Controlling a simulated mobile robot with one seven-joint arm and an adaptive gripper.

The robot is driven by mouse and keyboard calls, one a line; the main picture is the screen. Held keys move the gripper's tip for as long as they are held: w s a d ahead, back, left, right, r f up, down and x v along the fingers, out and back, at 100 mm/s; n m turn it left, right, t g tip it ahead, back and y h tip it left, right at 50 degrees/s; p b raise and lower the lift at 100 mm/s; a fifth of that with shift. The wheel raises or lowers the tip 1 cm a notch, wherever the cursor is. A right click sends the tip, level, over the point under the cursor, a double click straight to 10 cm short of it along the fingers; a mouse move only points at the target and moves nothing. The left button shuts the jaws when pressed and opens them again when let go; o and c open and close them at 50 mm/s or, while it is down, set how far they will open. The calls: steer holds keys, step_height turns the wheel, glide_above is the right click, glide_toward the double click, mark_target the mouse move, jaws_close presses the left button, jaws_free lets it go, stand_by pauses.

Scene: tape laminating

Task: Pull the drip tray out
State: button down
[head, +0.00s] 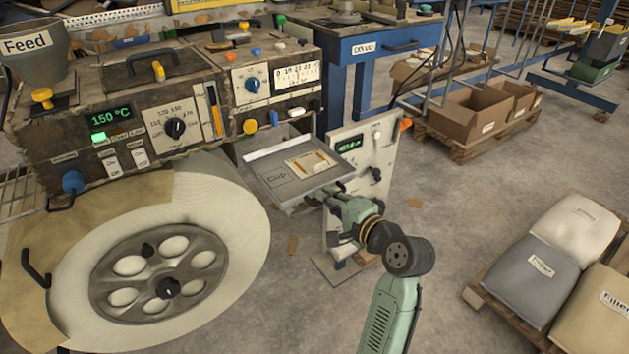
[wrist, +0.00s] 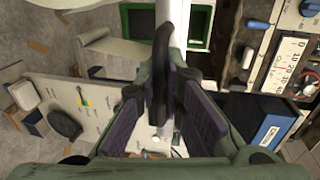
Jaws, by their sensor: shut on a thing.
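The drip tray (head: 285,187) is a shallow grey metal tray with a marked floor, sticking out below the right-hand unit of the machine in the head view. A tan, slatted piece (head: 310,162) lies in it. My gripper (head: 332,191) is at the tray's front edge, on its right side. In the wrist view, a dark bar-shaped handle (wrist: 161,65) runs between the two finger pads of my gripper (wrist: 167,115), which is shut on it. The handle is hidden behind the gripper in the head view. How far the tray reaches inside the machine is hidden.
A white control panel (head: 377,150) with a green display stands close to the right of the tray and my gripper. A large roll (head: 235,215) is at the left. Sacks (head: 577,222) lie on a pallet at the right. The floor in front is mostly open.

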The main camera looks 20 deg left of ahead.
steer(key=shift+f+p+v, duration=0.2)
steer(key=shift+v, duration=0.8)
steer(key=shift+f+p+v, duration=0.15)
steer(key=shift+f+v, duration=0.1)
steer(key=shift+v, duration=0.75)
steer(key=shift+s, duration=0.1)
steer(key=c, duration=1.7)
jaws_free()
steer(key=shift+d, duration=0.15)
steer(key=v, duration=1.2)
